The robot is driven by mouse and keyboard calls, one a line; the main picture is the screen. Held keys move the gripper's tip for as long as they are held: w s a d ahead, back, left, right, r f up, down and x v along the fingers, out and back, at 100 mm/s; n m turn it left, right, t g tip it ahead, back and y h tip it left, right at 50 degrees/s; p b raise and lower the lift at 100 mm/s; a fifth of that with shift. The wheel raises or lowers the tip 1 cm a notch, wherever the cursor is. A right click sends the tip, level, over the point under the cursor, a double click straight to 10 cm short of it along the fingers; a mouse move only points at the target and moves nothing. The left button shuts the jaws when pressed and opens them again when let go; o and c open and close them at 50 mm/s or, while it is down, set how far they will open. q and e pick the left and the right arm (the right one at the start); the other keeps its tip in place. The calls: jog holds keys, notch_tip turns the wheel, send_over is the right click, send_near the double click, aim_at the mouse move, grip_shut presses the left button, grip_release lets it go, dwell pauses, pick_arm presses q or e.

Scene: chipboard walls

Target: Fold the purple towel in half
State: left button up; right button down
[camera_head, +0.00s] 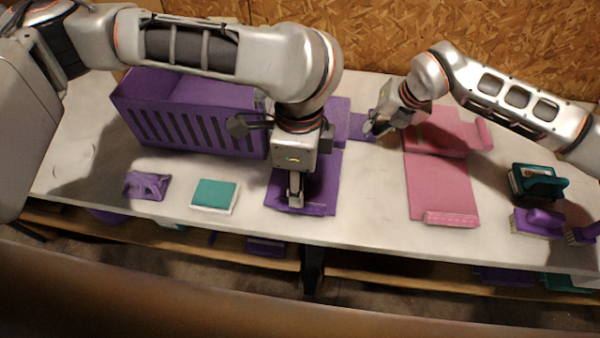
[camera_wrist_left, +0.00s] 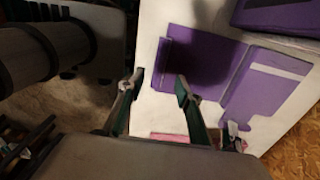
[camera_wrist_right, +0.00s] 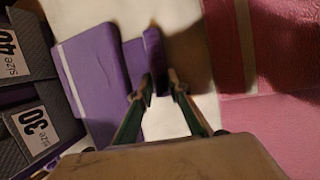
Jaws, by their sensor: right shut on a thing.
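The purple towel (camera_head: 324,185) lies flat on the white table, with a strip sticking out at its far right. A narrow raised band runs along its near edge. My left gripper (camera_head: 295,203) points down over the near part of the towel; its fingers stand apart with nothing between them in the left wrist view (camera_wrist_left: 159,84). The towel (camera_wrist_left: 205,60) shows beyond those fingers. My right gripper (camera_head: 371,128) is at the far right strip. In the right wrist view its fingertips (camera_wrist_right: 160,86) are closed on the edge of the purple cloth (camera_wrist_right: 152,58).
A purple slatted crate (camera_head: 190,120) stands left of the towel. A pink cloth (camera_head: 440,185) lies to the right. A purple brush-like item (camera_head: 147,185) and a teal-topped block (camera_head: 214,195) lie front left. Brushes (camera_head: 538,183) stand far right. Bare table separates the two cloths.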

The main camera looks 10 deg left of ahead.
pick_arm(q)
jog(key=shift+f, duration=3.9)
jog(key=c, duration=0.9)
